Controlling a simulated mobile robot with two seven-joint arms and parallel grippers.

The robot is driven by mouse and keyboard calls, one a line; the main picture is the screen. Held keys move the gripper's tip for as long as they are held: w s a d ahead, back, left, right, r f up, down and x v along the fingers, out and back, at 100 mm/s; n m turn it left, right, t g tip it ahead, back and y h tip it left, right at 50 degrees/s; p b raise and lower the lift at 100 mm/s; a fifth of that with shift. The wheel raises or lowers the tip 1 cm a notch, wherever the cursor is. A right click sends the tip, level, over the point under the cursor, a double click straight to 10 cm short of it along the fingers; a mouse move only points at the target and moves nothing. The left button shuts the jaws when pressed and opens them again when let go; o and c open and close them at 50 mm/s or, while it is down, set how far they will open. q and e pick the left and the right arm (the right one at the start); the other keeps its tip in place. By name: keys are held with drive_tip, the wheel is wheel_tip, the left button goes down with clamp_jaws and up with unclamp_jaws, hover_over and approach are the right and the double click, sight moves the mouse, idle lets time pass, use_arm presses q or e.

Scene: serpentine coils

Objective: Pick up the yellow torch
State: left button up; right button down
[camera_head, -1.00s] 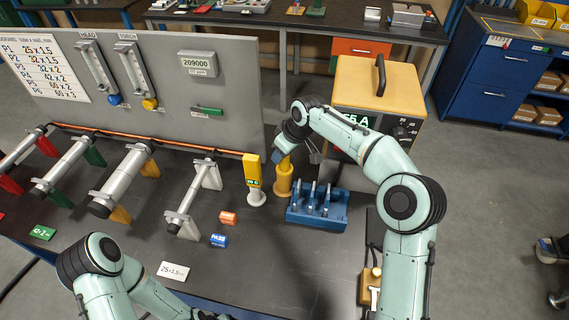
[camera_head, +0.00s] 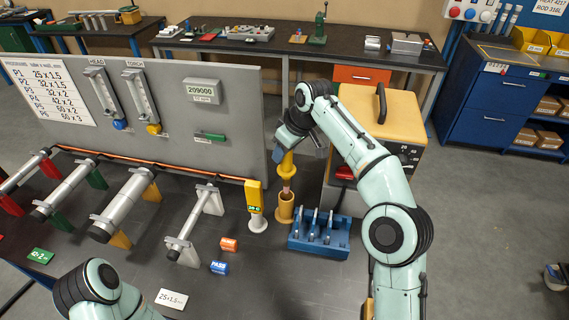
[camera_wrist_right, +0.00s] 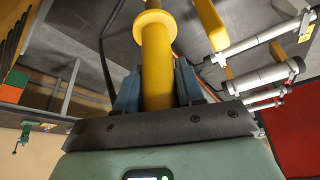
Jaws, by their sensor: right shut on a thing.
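The yellow torch (camera_head: 287,165) is upright in the head view, with a copper-coloured lower part. It hangs above a yellow cup-shaped holder (camera_head: 285,208), its lower end at or just inside the cup's mouth; I cannot tell exactly. My right gripper (camera_head: 287,145) is shut on the torch near its top. In the right wrist view the yellow torch body (camera_wrist_right: 157,65) stands between the two blue-grey fingers (camera_wrist_right: 157,90), with a flange further along it. My left arm shows at the bottom left, but its gripper is out of view.
A blue rack (camera_head: 320,235) with several upright tools stands just right of the holder. A yellow gauge on a white base (camera_head: 256,205) stands to its left. The yellow-topped power unit (camera_head: 375,115) is behind my right arm.

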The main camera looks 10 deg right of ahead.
sight(292, 165)
drive_tip(key=s+d+b, duration=0.2)
drive_tip(key=s+d, duration=0.1)
use_arm(q)
drive_tip(key=s+f+g+b, duration=0.1)
drive_tip(key=s+f+b, duration=0.9)
drive_tip(key=f, duration=0.5)
drive_tip(key=shift+b, duration=0.3)
use_arm(e)
drive_tip(key=s+d+r, duration=0.1)
drive_tip(key=s+d, duration=1.6)
drive_tip(key=s, duration=0.4)
drive_tip(key=shift+s+d, duration=0.25)
drive_tip(key=shift+d, duration=0.1)
use_arm(q)
drive_tip(key=shift+s, duration=0.1)
